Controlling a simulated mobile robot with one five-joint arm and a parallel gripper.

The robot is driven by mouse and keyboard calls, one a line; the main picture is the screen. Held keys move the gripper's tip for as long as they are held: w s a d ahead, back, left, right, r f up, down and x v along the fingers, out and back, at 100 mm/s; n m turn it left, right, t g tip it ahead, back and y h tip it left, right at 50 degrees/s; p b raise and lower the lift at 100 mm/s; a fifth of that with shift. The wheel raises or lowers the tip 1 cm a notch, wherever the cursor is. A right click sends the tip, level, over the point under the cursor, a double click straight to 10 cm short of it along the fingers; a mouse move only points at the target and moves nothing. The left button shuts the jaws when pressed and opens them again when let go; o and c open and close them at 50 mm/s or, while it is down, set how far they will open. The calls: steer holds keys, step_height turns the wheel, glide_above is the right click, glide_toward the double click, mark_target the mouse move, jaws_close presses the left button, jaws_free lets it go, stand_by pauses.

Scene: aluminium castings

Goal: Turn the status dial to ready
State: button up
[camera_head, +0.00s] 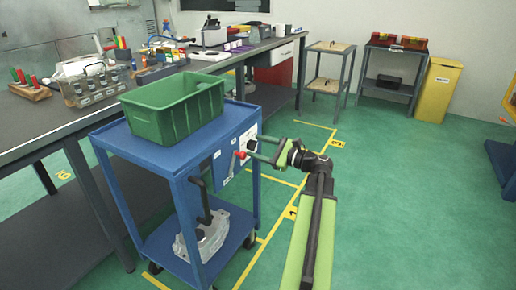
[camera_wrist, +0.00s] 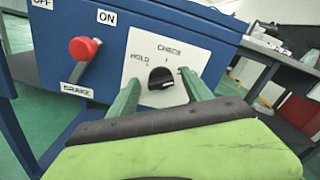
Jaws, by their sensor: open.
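The status dial (camera_wrist: 160,77) is a black knob on a white plate (camera_wrist: 150,56) on the blue cart's side. In the wrist view the plate reads HOLD at its left and CHECK above. A label at its right is mostly hidden by my right finger. A short white mark shows low on the knob; which label it points to I cannot tell. My gripper (camera_head: 254,147) is at the cart's side panel. Its two green fingers are open, one on each side of the dial in the wrist view; contact is not clear.
A red knob (camera_wrist: 83,48) on a lever marked BRAKE, with ON and OFF labels, sits left of the dial. The blue cart (camera_head: 140,153) carries a green bin (camera_head: 172,118) on top and a metal casting (camera_head: 203,236) below. Open green floor lies to the right.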

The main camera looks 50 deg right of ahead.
steer(key=v, duration=1.7)
steer(key=shift+s, duration=0.25)
steer(key=shift+f, duration=0.1)
